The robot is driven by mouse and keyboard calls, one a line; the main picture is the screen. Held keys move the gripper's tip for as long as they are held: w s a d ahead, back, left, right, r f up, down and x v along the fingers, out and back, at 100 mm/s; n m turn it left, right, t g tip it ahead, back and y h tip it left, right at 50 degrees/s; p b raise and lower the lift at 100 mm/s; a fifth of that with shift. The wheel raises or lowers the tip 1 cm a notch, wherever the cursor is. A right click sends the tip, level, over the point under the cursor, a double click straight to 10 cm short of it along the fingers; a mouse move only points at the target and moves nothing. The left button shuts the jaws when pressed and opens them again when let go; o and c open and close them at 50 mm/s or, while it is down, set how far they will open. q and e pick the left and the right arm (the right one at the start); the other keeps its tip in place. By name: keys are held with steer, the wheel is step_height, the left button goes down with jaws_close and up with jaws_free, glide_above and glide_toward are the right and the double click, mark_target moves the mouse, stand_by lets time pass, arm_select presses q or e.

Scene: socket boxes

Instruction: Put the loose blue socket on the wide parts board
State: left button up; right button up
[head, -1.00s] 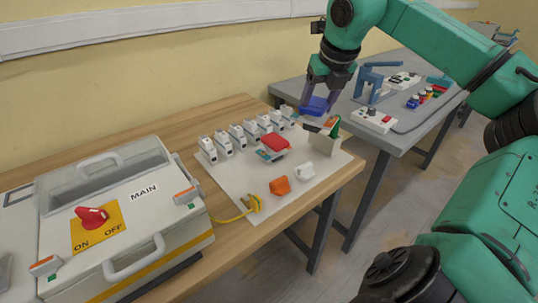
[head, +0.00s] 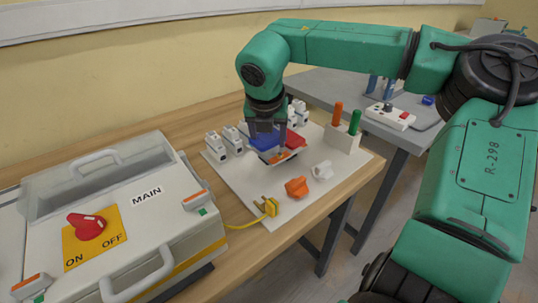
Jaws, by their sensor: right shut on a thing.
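The loose blue socket (head: 264,141) is between the fingers of my right gripper (head: 266,132), which is shut on it. It is low over the white wide parts board (head: 238,178), just left of a red socket (head: 295,141). I cannot tell whether the blue socket touches the board or the piece under it. My right gripper points down and hides part of the blue socket and some of the white modules behind. My left gripper is out of view.
White modules (head: 216,145) line the board's back. A holder (head: 342,137) with orange and green handles stands at right. An orange part (head: 297,187), a white part (head: 323,170) and a yellow plug (head: 267,207) lie in front. The MAIN switch box (head: 120,220) is at left.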

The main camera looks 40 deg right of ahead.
mark_target(269, 151)
steer(key=shift+s+f, duration=0.1)
steer(key=shift+f, duration=2.35)
steer(key=o, duration=1.5)
steer(key=shift+a+r, duration=0.1)
steer(key=shift+r, duration=0.5)
steer(key=v, duration=1.1)
steer(key=shift+s, duration=0.2)
